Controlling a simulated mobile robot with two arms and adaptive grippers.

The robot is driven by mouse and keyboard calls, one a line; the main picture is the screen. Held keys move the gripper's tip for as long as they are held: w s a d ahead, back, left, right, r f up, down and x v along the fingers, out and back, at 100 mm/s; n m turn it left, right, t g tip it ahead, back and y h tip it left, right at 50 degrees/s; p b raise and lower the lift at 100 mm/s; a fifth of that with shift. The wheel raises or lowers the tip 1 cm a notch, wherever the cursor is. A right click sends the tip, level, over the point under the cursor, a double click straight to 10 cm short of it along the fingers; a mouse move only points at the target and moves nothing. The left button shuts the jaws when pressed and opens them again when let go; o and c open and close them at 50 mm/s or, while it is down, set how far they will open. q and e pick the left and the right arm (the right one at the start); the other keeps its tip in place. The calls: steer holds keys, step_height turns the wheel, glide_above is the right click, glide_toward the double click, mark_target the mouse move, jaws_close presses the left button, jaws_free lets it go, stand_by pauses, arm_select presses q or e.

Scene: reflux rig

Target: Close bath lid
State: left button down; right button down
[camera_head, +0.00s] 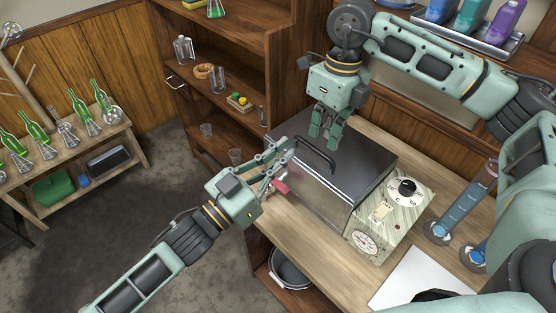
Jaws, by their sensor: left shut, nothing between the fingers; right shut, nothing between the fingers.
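The bath (318,209) is a grey metal box on the wooden bench. Its dark lid (350,165) lies flat across the top, with a black bar handle (318,155) standing on it. Whether a small gap remains under the lid's edge I cannot tell. My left gripper (283,158) is shut and empty beside the bath's left side, near a red part (280,186) there. My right gripper (325,135) is shut and empty, pointing down over the back of the lid near the handle. Whether it touches the lid or handle is unclear.
A control panel (391,213) with dials adjoins the bath's right side. Blue-filled cylinders (465,205) and a white sheet (420,280) are further right on the bench. A wooden shelf (225,55) with glassware stands behind left. A black pot (290,268) sits under the bench.

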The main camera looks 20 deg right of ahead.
steer(key=shift+d, duration=0.1)
arm_select(q)
steer(key=w+d+f, duration=0.2)
steer(key=d, duration=0.3)
steer(key=shift+w+d+f, duration=0.15)
steer(key=shift+d+f, duration=0.15)
steer(key=shift+f, duration=0.05)
steer(key=shift+a+f, duration=0.2)
steer(key=shift+f, duration=0.85)
arm_select(e)
steer(key=c, duration=2.5)
jaws_free()
